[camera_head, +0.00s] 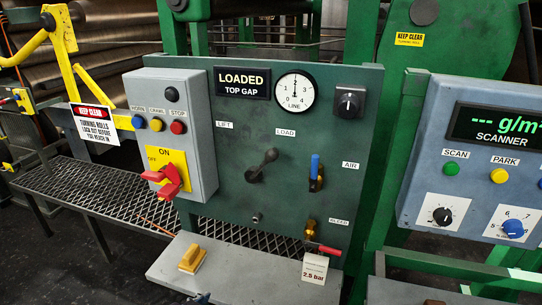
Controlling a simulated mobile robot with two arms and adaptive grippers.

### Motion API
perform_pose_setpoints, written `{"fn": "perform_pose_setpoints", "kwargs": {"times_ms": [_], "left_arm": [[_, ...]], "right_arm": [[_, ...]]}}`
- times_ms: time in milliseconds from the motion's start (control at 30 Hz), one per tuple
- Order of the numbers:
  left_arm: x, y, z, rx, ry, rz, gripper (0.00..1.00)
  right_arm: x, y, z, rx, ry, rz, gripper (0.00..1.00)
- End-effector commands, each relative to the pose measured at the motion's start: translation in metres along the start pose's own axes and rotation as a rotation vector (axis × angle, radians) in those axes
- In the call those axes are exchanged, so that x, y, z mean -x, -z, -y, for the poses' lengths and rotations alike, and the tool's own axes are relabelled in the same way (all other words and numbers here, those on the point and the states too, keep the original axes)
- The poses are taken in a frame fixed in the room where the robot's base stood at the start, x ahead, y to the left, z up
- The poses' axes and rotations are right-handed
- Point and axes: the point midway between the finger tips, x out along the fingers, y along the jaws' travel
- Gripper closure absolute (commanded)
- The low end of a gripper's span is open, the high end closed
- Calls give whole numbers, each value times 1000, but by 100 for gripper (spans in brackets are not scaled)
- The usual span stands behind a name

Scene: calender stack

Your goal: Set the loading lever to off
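The loading lever (262,166) is a short black lever with a round knob, in the middle of the dark green panel (225,190). It tilts up and to the right, its knob below the LOAD label (285,132). The LIFT label (225,125) is to its upper left. I see no label reading off beside it. The display (242,83) above reads LOADED, TOP GAP. Neither gripper can be made out; small dark shapes at the bottom edge are too cut off to identify.
Left of the lever, a grey box (205,130) carries a red rotary switch (168,183) jutting forward. A blue-handled AIR valve (315,172) is at the right. Below, a red-handled BLEED valve (312,236) overhangs a grey shelf (235,272) bearing a yellow block (192,260).

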Motion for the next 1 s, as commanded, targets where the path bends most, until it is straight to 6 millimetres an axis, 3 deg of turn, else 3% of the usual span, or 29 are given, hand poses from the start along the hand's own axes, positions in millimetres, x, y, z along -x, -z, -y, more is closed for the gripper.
{"fn": "perform_pose_setpoints", "kwargs": {"times_ms": [33, 100, 300, 400, 500, 600, 733, 1000], "left_arm": [[-5, 34, 4, -46, 3, -75, 60], [-10, 79, 7, -106, 2, -181, 60], [-5, 204, 13, -286, 9, -469, 60], [6, 252, 16, -361, 16, -582, 60], [16, 288, 19, -420, 24, -666, 60], [25, 310, 21, -458, 30, -721, 60], [30, 325, 22, -481, 34, -754, 60], [11, 347, 18, -483, 33, -760, 60]], "right_arm": [[0, 3, 4, 0, 5, -4, 60], [0, 5, 7, 1, 9, -7, 60], [0, 5, 6, 3, 7, -8, 60], [0, 5, 3, 4, 4, -8, 60], [0, 5, 0, 4, 0, -8, 60], [0, 5, -3, 3, -3, -7, 60], [0, 4, -5, 2, -6, -7, 60], [7, 5, -6, 1, -6, -7, 60]]}}
